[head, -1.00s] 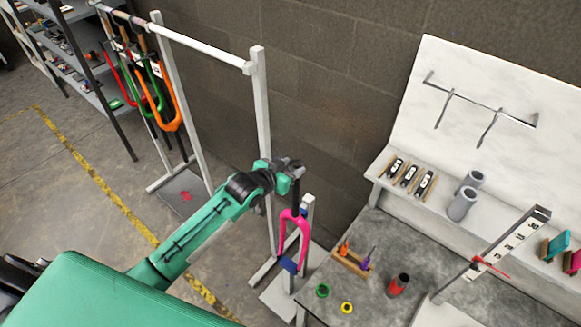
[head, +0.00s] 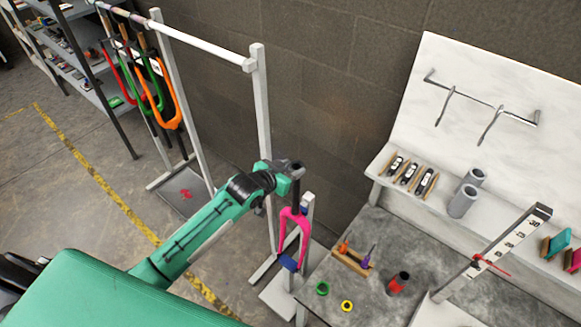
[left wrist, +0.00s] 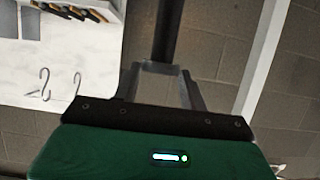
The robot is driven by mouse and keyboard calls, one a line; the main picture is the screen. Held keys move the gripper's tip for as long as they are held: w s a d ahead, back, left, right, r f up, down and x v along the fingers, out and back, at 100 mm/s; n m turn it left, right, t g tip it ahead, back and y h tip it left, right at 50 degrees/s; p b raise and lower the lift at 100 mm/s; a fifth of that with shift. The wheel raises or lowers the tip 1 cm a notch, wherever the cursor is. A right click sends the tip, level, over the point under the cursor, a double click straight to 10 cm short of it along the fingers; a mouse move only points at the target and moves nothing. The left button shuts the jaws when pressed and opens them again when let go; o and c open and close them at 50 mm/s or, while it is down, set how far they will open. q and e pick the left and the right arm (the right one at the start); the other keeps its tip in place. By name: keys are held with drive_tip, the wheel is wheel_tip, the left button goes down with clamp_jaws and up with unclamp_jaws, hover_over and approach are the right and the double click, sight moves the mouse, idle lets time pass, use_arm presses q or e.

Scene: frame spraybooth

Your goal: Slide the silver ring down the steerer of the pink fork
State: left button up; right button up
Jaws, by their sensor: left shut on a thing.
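The pink fork (head: 291,220) stands upright in a stand beside the workbench, its dark steerer (head: 297,194) pointing up. My left gripper (head: 293,171) is at the steerer's upper end. In the left wrist view, the gripper (left wrist: 163,72) is shut on a small light grey piece, which looks like the silver ring (left wrist: 160,68). The dark steerer (left wrist: 165,30) runs away from that piece there. In the head view the fingers mostly hide the ring. I cannot tell exactly how far it sits over the steerer's end. My right gripper is not in view.
A grey post (head: 307,215) stands close to the fork. The workbench (head: 385,235) on the right holds a wooden tool block (head: 352,262), green and yellow rings and a red-black can. A white rack (head: 205,40) with other hanging forks is behind on the left.

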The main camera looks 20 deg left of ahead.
use_arm(q)
drive_tip(key=b, duration=0.2)
hover_over(293, 208)
drive_tip(key=s, duration=0.1)
drive_tip(key=shift+s+a+f, duration=0.1)
drive_tip(key=shift+a+f, duration=0.05)
drive_tip(key=shift+f, duration=0.95)
drive_tip(key=shift+s+a+f, duration=0.1)
drive_tip(key=shift+f, duration=0.95)
drive_tip(key=shift+f, duration=0.15)
drive_tip(key=shift+f+b, duration=1.8)
drive_tip(key=shift+f, duration=1.05)
drive_tip(key=shift+f, duration=0.15)
drive_tip(key=shift+f+b, duration=1.75)
drive_tip(key=shift+f, duration=1.1)
drive_tip(key=shift+f+b, duration=1.4)
drive_tip(key=shift+f, duration=0.85)
drive_tip(key=shift+f, duration=0.45)
